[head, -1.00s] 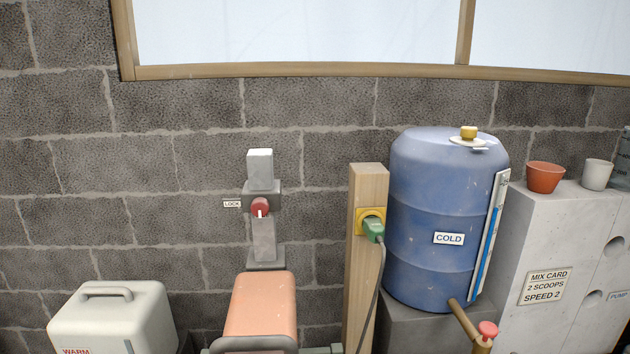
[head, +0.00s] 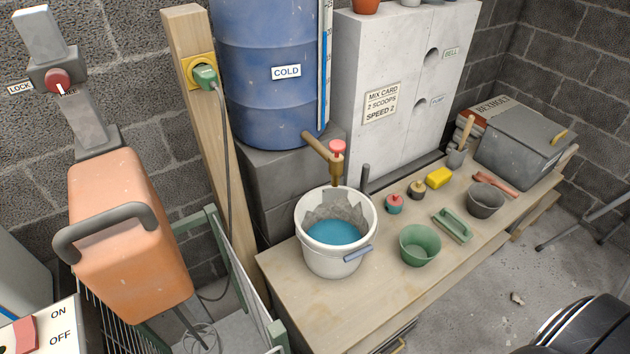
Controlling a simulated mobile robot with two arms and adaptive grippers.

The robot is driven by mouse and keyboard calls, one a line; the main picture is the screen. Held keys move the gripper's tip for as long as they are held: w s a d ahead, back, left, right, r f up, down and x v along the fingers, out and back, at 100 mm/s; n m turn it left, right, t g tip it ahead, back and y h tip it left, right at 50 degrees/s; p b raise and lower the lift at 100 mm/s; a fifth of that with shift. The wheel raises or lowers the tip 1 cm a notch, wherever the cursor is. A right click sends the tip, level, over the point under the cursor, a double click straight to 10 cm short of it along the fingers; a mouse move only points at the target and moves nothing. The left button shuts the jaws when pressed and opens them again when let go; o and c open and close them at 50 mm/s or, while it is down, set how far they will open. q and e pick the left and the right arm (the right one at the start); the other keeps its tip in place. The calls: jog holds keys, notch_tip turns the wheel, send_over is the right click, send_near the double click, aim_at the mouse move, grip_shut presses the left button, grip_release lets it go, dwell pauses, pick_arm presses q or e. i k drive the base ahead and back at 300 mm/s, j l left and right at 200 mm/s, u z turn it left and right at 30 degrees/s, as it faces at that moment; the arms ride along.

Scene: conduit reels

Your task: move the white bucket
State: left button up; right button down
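The white bucket (head: 332,262) stands upright on the wooden bench, near its left end. It holds blue liquid (head: 335,232), and grey residue coats its inner wall. Its handle, with a blue-grey grip (head: 344,254), hangs down on the front right side. A brass tap with a red knob (head: 337,148) is just above and behind the rim. Neither of my grippers shows in the head view.
An orange mixer (head: 128,232) stands left. The bench's front left is bare. A black rounded object (head: 590,325) is lower right.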

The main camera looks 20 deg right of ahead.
aim_at(340, 222)
jog(key=z, duration=0.9)
